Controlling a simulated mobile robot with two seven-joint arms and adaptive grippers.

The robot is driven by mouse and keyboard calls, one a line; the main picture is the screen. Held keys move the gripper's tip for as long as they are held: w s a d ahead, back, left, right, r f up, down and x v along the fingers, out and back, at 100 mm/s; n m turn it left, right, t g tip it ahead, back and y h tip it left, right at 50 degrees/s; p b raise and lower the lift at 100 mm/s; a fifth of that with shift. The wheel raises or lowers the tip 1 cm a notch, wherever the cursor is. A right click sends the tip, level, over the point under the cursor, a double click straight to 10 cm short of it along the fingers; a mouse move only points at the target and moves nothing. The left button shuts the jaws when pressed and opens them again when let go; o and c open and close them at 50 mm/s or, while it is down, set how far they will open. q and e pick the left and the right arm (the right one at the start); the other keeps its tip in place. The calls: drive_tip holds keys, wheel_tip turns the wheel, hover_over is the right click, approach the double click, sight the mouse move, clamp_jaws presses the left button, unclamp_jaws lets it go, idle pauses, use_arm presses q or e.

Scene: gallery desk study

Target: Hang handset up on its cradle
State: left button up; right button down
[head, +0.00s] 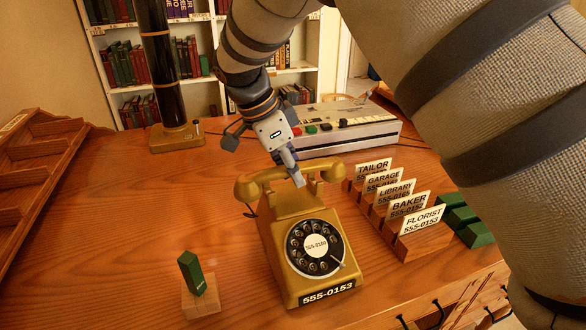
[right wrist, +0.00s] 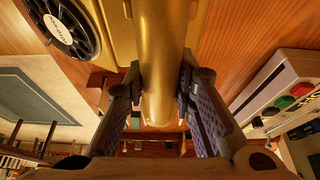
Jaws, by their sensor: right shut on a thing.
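The gold rotary telephone (head: 272,232) stands on the desk, its dial facing the front and a 555-0153 plate below. The gold handset (head: 248,187) lies across the top of the telephone, at the cradle (head: 314,186). I cannot tell whether it rests fully in the cradle or sits slightly above it. My right gripper (head: 289,176) comes down from above and is shut on the handset's middle. In the right wrist view the handset (right wrist: 160,45) runs between both fingers (right wrist: 158,85), with the dial (right wrist: 66,25) beside it. My left gripper is not in view.
A grey machine with coloured keys (head: 375,132) stands behind the telephone. Card holders (head: 412,238) with name cards and green blocks (head: 462,220) are to the right. A green piece on a wooden block (head: 200,303) stands front left. The desk's left middle (head: 150,210) is clear.

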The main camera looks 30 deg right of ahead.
drive_tip(key=shift+f, duration=0.15)
drive_tip(key=shift+f, duration=1.15)
drive_tip(key=c, duration=1.3)
unclamp_jaws()
drive_tip(key=v, duration=1.2)
